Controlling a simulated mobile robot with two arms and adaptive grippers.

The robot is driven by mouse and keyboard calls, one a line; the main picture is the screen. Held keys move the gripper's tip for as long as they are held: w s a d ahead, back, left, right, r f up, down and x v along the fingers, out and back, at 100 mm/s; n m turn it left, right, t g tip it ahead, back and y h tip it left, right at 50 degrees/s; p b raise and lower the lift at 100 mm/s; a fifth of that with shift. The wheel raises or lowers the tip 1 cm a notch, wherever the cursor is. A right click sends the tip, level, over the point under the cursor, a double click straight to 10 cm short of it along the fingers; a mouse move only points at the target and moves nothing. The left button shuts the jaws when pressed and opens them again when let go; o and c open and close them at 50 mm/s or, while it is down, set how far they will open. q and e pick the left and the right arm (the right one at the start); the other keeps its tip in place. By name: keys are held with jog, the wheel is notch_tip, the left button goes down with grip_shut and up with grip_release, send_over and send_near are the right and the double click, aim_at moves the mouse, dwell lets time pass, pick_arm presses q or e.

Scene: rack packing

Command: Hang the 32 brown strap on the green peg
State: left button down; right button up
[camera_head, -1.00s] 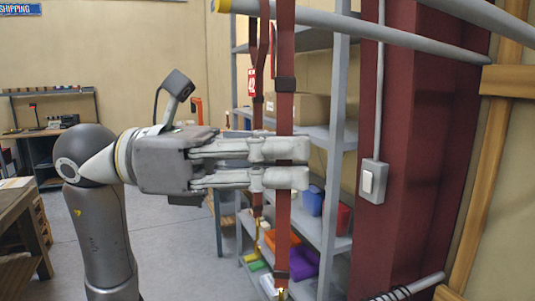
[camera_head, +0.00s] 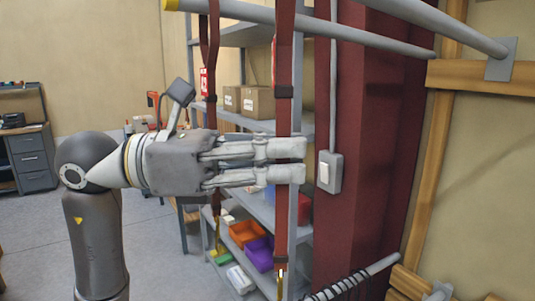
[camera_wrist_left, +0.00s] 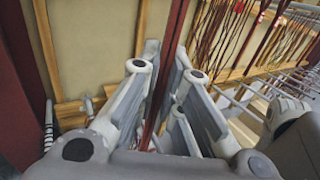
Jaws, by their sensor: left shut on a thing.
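A long reddish-brown strap (camera_head: 283,60) with dark buckles hangs upright in the head view. My left gripper (camera_head: 299,161) is shut on it partway down, fingers pointing right. In the left wrist view the strap (camera_wrist_left: 171,65) runs between the fingers of my left gripper (camera_wrist_left: 168,85). A red tag (camera_head: 274,60) shows beside the strap, partly hidden, its number unreadable. The strap's upper end is out of frame. A grey peg with a yellow tip (camera_head: 171,5) crosses the top. I see no green peg. My right gripper is not in view.
Another strap (camera_head: 210,50) with a red tag (camera_head: 204,82) hangs to the left. Grey shelves (camera_head: 235,40) with boxes and bins stand behind. A dark red column (camera_head: 372,150) with a switch box (camera_head: 329,173) is to the right. A second grey bar (camera_head: 440,25) juts out at upper right.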

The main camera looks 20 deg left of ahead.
pick_arm(q)
jog(key=w+d, duration=0.1)
jog(key=w+d+f+b, duration=0.1)
jog(key=w+d+f, duration=0.1)
jog(key=w, duration=0.1)
jog(key=shift+f, duration=0.25)
dwell(0.5)
dwell(0.7)
jog(key=c, duration=1.5)
grip_release()
